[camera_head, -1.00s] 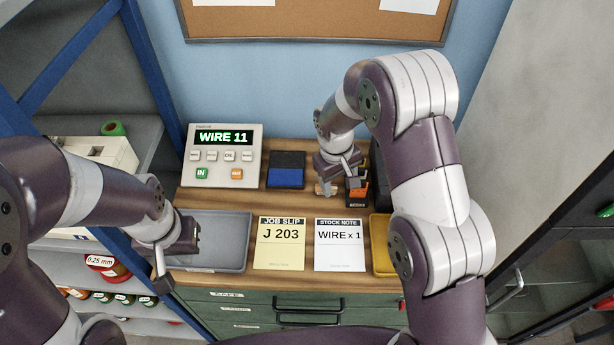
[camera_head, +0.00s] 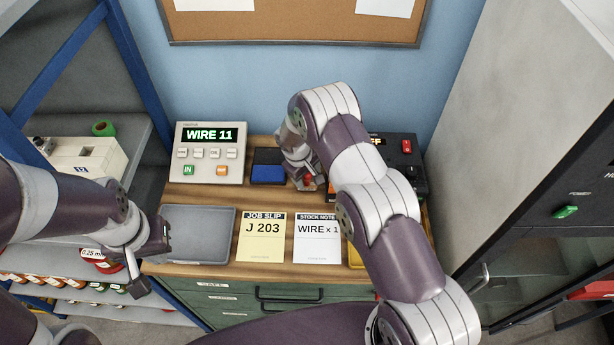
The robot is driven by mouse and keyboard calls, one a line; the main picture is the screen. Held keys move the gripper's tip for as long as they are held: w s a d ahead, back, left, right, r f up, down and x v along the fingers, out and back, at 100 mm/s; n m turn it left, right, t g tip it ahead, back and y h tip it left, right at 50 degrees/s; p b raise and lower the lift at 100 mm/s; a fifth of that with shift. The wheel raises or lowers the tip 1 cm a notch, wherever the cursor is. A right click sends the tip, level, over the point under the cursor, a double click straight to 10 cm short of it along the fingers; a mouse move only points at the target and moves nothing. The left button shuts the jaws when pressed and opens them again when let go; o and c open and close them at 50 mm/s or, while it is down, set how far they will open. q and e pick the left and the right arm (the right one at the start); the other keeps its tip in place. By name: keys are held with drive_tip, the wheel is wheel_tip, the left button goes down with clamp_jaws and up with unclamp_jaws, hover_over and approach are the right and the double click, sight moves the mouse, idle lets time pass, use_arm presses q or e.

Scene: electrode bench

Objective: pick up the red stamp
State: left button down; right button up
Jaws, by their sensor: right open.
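My right gripper (camera_head: 309,184) is open, low over the bench just right of the blue-and-black ink pad (camera_head: 268,174). A small red part (camera_head: 308,181) shows at its fingers; it may be the red stamp, but the gripper and wrist hide most of it. I cannot tell whether the fingers touch it.
A control box (camera_head: 210,139) reading WIRE 11 stands at the back left. The grey tray (camera_head: 200,240), job slip (camera_head: 262,248) and stock note (camera_head: 318,252) lie along the front. A black device (camera_head: 402,160) with a red switch stands behind my right arm, which partly hides a yellow tray (camera_head: 354,256).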

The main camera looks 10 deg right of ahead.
drive_tip(key=shift+w+f, duration=0.15)
drive_tip(key=shift+f, duration=0.1)
drive_tip(key=c, duration=1.1)
